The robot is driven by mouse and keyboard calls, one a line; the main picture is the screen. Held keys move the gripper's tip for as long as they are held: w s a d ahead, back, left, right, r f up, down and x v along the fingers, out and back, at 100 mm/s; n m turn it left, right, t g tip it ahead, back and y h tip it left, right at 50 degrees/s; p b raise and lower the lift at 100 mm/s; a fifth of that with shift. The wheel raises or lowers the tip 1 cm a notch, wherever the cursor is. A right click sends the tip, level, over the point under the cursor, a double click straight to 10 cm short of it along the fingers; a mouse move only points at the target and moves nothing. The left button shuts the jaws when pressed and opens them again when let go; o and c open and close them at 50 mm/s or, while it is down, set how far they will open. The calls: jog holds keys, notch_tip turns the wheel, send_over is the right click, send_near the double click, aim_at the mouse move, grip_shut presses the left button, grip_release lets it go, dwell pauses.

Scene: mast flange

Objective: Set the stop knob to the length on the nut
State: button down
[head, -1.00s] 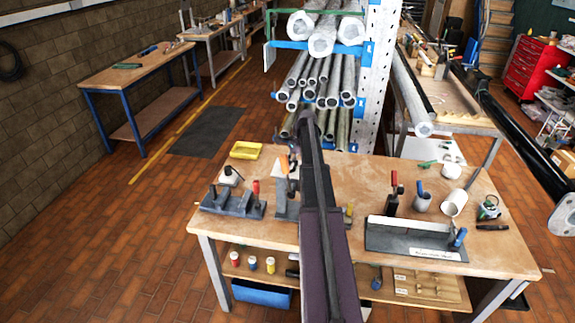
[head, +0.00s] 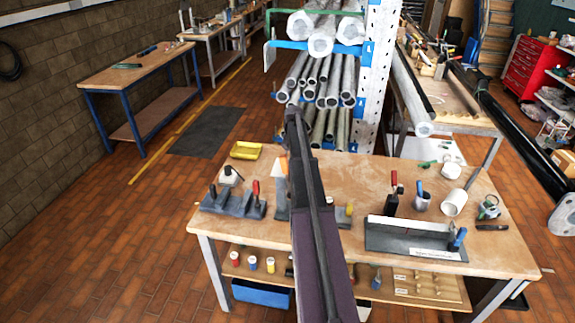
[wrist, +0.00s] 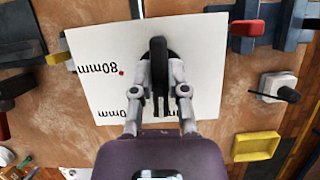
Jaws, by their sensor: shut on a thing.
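In the wrist view my gripper (wrist: 160,88) is shut on a black stop knob (wrist: 158,48), with one finger on each side of it. The knob stands over a white dial plate (wrist: 205,55). The plate carries an "80mm" mark with a small red dot (wrist: 121,72) beside it, left of the knob. Other marks are cut off by the plate's edge or covered by my fingers. In the head view my arm hides the gripper, and the knob cannot be made out. I cannot make out a nut or a length on it in either view.
The workbench (head: 350,180) holds a grey fixture with a red handle (head: 255,188) at left, a yellow tray (head: 246,150) behind it and a labelled grey fixture (head: 400,238) at right. A pipe rack (head: 325,85) stands behind the bench.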

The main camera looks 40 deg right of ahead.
jog(key=shift+d+n, duration=0.1)
jog(key=shift+n, duration=0.2)
jog(key=c, duration=0.6)
grip_release()
jog(key=shift+c, duration=0.2)
jog(key=shift+r, duration=0.1)
